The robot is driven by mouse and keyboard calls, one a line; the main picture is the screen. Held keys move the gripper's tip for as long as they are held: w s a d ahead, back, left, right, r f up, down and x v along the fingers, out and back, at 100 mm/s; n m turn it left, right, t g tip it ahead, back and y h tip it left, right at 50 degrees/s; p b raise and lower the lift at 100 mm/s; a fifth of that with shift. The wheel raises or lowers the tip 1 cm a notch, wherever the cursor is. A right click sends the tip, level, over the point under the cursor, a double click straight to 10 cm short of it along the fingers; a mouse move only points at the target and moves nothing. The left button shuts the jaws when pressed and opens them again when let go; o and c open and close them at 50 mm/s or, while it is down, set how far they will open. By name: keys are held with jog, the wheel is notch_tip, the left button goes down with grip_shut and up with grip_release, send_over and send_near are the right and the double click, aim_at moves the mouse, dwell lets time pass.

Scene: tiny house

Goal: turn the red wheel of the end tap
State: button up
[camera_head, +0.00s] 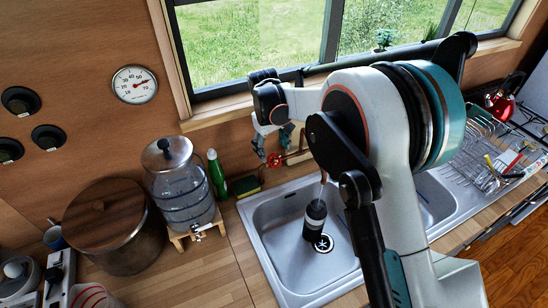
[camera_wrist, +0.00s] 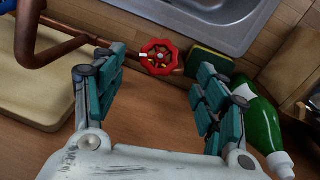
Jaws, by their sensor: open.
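The red wheel (camera_wrist: 159,57) is a spoked hand wheel at the end of a copper pipe (camera_wrist: 66,48) on the wooden wall. In the wrist view it shows whole, between and just beyond my fingertips. My gripper (camera_wrist: 159,72) is open and empty, with one finger on each side of the wheel's line. No contact with the wheel is visible. In the head view the red wheel (camera_head: 257,151) shows small behind the sink, just below my gripper (camera_head: 271,140). My arm hides part of the pipe and the wall there.
A sponge (camera_wrist: 205,61) lies right of the wheel, and a green bottle (camera_wrist: 259,128) stands close to my right finger. The sink (camera_head: 283,254) holds a dark cup (camera_head: 314,222). A glass water dispenser (camera_head: 180,187) stands left of the bottle. A window sill runs above the pipe.

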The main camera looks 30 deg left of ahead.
aim_at(274, 160)
jog(key=shift+w+d+f, duration=0.1)
jog(key=shift+w+f, duration=0.05)
jog(key=shift+f, duration=1.1)
jog(key=shift+w+f, duration=0.1)
jog(key=shift+f, duration=1.15)
jog(key=c, duration=1.1)
